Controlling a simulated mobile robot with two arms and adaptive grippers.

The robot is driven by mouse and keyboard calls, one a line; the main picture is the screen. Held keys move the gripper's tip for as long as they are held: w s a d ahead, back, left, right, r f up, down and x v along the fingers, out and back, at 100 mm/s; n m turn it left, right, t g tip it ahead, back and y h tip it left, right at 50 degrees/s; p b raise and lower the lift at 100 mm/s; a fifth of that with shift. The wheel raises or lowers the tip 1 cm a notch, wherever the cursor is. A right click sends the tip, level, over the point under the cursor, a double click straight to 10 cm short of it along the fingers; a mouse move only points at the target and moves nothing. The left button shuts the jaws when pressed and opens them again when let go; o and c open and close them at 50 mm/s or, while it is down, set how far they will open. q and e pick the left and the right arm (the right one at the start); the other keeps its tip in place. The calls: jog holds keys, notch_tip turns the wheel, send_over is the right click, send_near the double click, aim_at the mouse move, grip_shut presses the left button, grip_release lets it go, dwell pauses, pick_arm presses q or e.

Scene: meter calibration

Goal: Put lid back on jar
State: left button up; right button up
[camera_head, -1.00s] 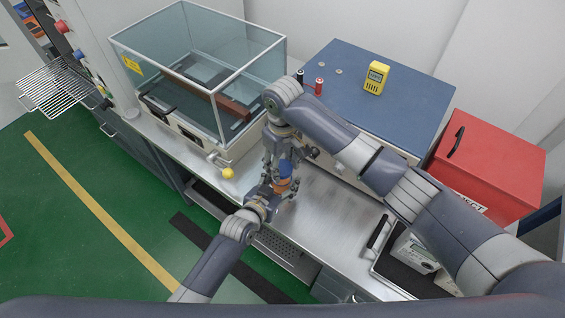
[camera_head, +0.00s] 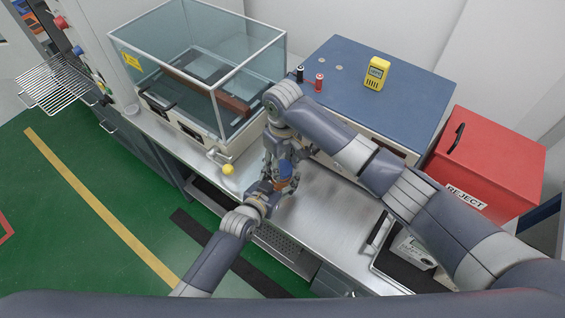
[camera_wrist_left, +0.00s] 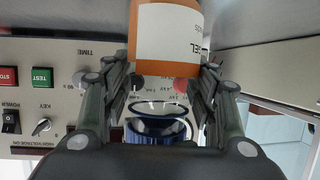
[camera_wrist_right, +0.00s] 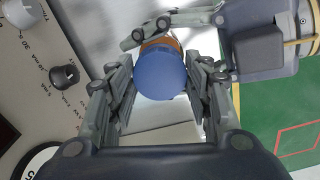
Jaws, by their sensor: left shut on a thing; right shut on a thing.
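The jar (camera_wrist_left: 168,32) has an orange body and a white label. It is at the top of the left wrist view, between the fingers of my left gripper (camera_head: 273,188), which is shut on it. The blue lid (camera_wrist_right: 160,74) is between the fingers of my right gripper (camera_wrist_right: 163,82), which is shut on it. The lid also shows as a blue patch in the head view (camera_head: 286,168). In the right wrist view the lid covers most of the jar, with an orange strip (camera_wrist_right: 160,42) behind it. I cannot tell whether lid and jar touch.
Both hands are over the steel bench (camera_head: 320,210). A glass-walled case (camera_head: 200,60) stands at the left and a blue-topped instrument (camera_head: 350,75) behind. A yellow meter (camera_head: 376,73) stands on it. A red reject box (camera_head: 490,160) is at the right.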

jog(key=shift+f, duration=0.45)
jog(key=o, duration=0.6)
jog(key=shift+o, duration=0.2)
jog(key=shift+a, duration=0.1)
jog(key=shift+r, duration=2.25)
